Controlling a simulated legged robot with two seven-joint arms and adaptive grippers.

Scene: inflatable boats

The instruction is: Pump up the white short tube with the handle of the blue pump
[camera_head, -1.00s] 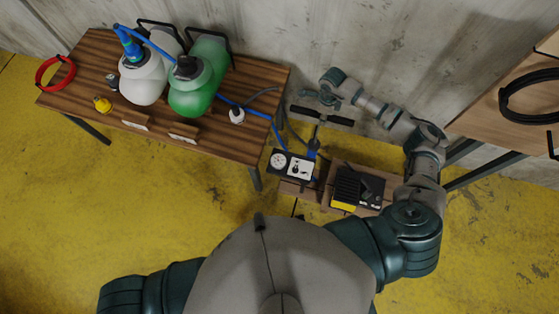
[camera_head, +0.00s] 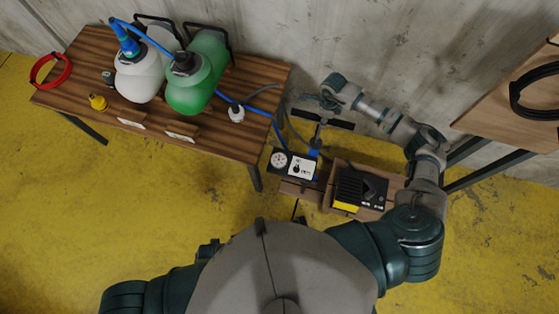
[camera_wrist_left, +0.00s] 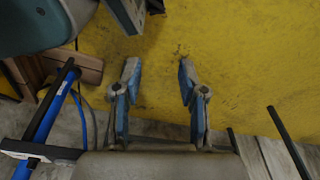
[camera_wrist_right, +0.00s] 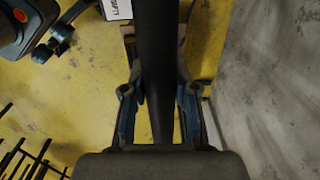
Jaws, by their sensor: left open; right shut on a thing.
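The white short tube (camera_head: 139,82) lies on the wooden table at the left. A blue connector (camera_head: 128,43) with a blue hose sits on its top end. The blue pump (camera_head: 314,150) stands upright on the floor right of the table, with a black crossbar handle (camera_head: 338,124) on top. My right gripper (camera_head: 326,100) is at the handle and shut on it. In the right wrist view the black bar (camera_wrist_right: 156,65) runs between the fingers. My left gripper (camera_wrist_left: 160,78) is open and empty over the yellow floor, with the pump's blue body (camera_wrist_left: 48,110) at the left of its view.
A green tube (camera_head: 195,85) lies beside the white one. The table also holds a red ring (camera_head: 52,72), a yellow fitting (camera_head: 97,103) and a white fitting (camera_head: 236,114). Yellow floor is free at lower left.

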